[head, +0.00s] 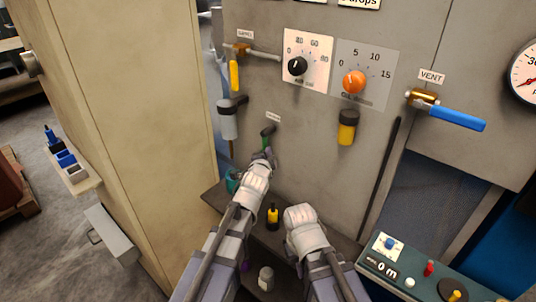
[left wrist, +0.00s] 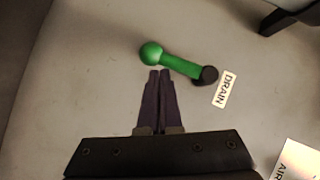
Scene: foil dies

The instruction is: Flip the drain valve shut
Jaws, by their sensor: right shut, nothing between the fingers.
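The drain valve (head: 267,134) is on the grey panel under a small label, its green lever hanging down in the head view. In the left wrist view the green lever (left wrist: 178,66) runs from a black pivot to a round knob, beside the DRAIN label (left wrist: 225,89). My left gripper (head: 265,156) is just below the lever. In the left wrist view its fingers (left wrist: 160,75) are together, tips close under the lever near the knob; I cannot tell if they touch. My right gripper (head: 300,213) is lower right, shut, its fingers hidden behind the wrist.
A blue VENT lever (head: 457,118) sticks out at the right. A yellow supply handle (head: 234,76) and a filter bowl (head: 228,121) are upper left of the valve. A yellow-black bottle (head: 272,216) and a pale jar (head: 266,278) stand below. A control box (head: 440,275) is at lower right.

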